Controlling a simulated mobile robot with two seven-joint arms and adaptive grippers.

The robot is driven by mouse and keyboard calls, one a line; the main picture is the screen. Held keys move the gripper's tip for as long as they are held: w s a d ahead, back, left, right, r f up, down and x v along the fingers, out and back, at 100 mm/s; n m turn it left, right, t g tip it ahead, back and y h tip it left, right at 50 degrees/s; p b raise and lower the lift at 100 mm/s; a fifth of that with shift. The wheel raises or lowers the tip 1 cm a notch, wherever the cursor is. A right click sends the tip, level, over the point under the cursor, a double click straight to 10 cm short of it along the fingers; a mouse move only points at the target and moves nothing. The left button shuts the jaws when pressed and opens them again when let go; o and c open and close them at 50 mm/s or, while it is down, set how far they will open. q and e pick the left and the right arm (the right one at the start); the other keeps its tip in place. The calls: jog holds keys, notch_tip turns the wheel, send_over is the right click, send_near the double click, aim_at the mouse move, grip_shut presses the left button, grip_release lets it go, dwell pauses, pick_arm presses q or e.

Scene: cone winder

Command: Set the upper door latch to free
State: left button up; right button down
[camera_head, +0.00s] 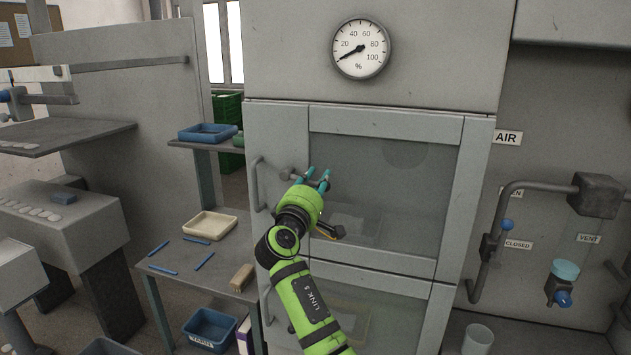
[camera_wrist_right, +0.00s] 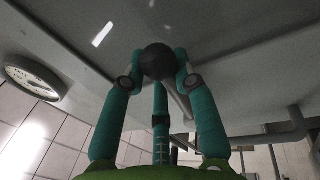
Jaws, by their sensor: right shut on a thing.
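The upper door (camera_head: 457,190) is a grey frame with a cloudy window, and it looks closed. Its latch (camera_head: 288,173) is a dark lever on the left part of the door, near the vertical handle (camera_head: 257,184). In the head view the lever points right, roughly level. My right gripper (camera_head: 317,177) is at the lever's right end with its teal fingers closed around it. In the right wrist view the dark round knob (camera_wrist_right: 158,61) sits between the fingertips of my right gripper (camera_wrist_right: 159,72). My left gripper is not in view.
A dial gauge (camera_head: 361,49) is above the door. A lower door (camera_head: 390,305) is below, partly behind my right arm. At right are a bent pipe (camera_head: 535,187) and a blue valve (camera_head: 562,297). At left a bench (camera_head: 190,262) holds a cream tray (camera_head: 210,225).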

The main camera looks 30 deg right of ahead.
jog(key=shift+s+d+r, duration=0.1)
jog(key=shift+d+r, duration=0.05)
jog(key=shift+r, duration=0.3)
jog(key=c, duration=1)
grip_release()
jog(key=shift+s+d+f, duration=0.1)
jog(key=shift+s+d, duration=0.05)
jog(key=shift+f, duration=0.15)
jog(key=shift+a+f, duration=0.1)
jog(key=shift+a, duration=0.25)
jog(key=v, duration=1.1)
jog(key=shift+s, duration=0.3)
